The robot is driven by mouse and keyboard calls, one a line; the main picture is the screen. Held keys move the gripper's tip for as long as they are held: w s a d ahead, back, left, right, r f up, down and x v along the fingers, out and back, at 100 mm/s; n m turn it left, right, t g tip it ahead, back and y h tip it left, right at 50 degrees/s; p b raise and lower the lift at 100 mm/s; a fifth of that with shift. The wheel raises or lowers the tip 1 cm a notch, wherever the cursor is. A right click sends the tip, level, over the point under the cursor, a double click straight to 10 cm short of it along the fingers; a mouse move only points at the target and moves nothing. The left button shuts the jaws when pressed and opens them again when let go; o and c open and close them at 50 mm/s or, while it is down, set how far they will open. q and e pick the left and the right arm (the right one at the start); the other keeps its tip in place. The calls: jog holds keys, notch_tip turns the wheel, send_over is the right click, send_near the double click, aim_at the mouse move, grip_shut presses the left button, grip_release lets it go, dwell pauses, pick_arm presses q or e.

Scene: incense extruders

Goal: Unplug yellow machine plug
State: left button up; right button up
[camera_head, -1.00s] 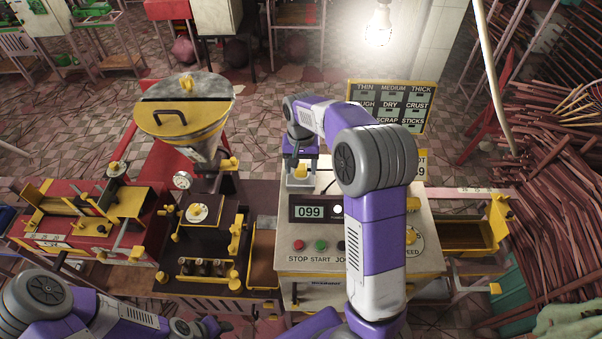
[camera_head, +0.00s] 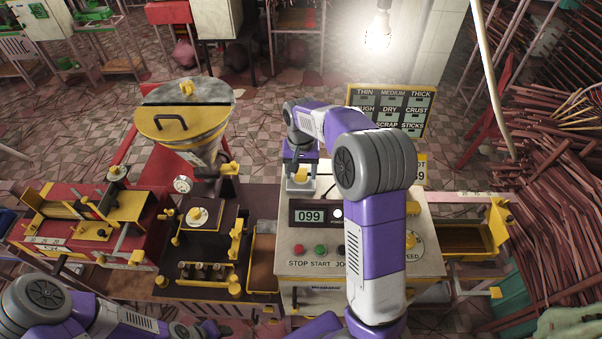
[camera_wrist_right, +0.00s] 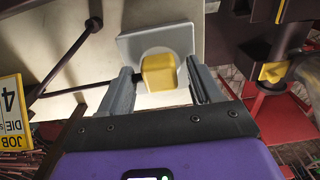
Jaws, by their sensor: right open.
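The yellow plug (camera_wrist_right: 158,72) sits in a pale grey socket plate (camera_wrist_right: 130,46) on the cream machine (camera_head: 285,268). The yellow plug also shows in the head view (camera_head: 300,174), at the back of the machine's top. My right gripper (camera_wrist_right: 163,84) is open, with one grey finger on each side of the plug. Small gaps show between the fingers and the plug, so they do not appear closed on it. My left gripper (camera_head: 195,329) is low at the bottom edge of the head view, and its fingers are not clear.
The cream machine shows a 099 display (camera_head: 309,216) and buttons. A dark cable (camera_wrist_right: 65,65) runs across its top. A yellow-rimmed hopper (camera_head: 178,122) and a dark extruder stand to the left. A sign board (camera_head: 392,108) stands behind, and a yellow tray (camera_head: 465,238) lies right.

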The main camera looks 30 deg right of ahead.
aim_at(301, 171)
dwell(0.4)
grip_shut()
dwell(0.4)
jog(key=shift+r+p, duration=0.2)
jog(key=shift+p, duration=0.1)
jog(key=shift+r+p, duration=2.45)
jog(key=shift+r, duration=0.4)
